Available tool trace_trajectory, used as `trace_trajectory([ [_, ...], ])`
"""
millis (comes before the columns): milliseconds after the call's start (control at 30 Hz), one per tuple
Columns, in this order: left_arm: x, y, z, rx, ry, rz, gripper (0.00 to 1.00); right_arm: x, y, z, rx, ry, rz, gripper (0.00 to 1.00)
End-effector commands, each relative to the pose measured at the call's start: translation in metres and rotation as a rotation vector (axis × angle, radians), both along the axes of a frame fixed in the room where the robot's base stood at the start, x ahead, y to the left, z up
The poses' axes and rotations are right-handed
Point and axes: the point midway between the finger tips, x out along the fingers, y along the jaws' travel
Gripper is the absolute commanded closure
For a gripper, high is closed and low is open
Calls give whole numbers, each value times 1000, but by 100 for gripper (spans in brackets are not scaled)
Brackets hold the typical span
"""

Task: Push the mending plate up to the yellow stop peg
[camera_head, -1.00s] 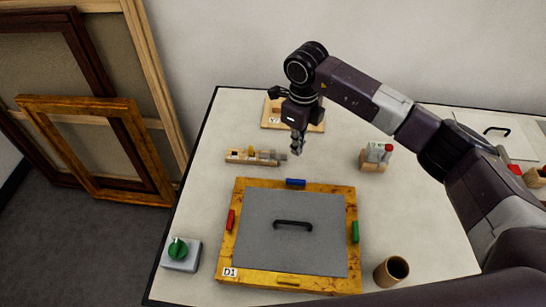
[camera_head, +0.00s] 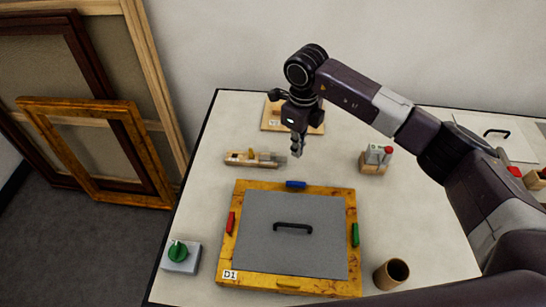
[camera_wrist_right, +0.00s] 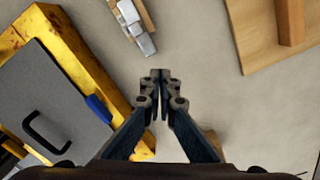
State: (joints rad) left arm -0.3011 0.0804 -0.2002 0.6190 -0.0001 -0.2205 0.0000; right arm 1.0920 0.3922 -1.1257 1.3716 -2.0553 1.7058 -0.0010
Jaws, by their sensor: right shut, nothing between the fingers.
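The mending plate (camera_head: 281,159) looks like the small grey metal piece at the right end of a light wooden rail (camera_head: 237,158). The yellow stop peg (camera_head: 251,156) seems to be the small yellow part near the middle of that rail, left of the grey piece. My right gripper (camera_head: 297,152) is shut and empty, just right of the grey piece and apart from it in the picture; its height over the table is hard to judge. In the right wrist view the shut fingertips (camera_wrist_right: 160,77) are below the grey piece (camera_wrist_right: 145,43). My left gripper is not in view.
A gilt frame (camera_head: 226,245) with a grey, handled panel (camera_head: 290,250) lies in front of the rail. A wooden board (camera_head: 270,122) lies behind. A small block stand (camera_head: 372,166) is right, a brown cup (camera_head: 391,274) front right, a green-knobbed box (camera_head: 180,266) front left.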

Motion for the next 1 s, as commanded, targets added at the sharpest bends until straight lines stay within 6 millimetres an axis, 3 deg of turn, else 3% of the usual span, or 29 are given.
trace_trajectory([
  [1000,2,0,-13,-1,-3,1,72,0,0,-15,0,0,0,100],
])
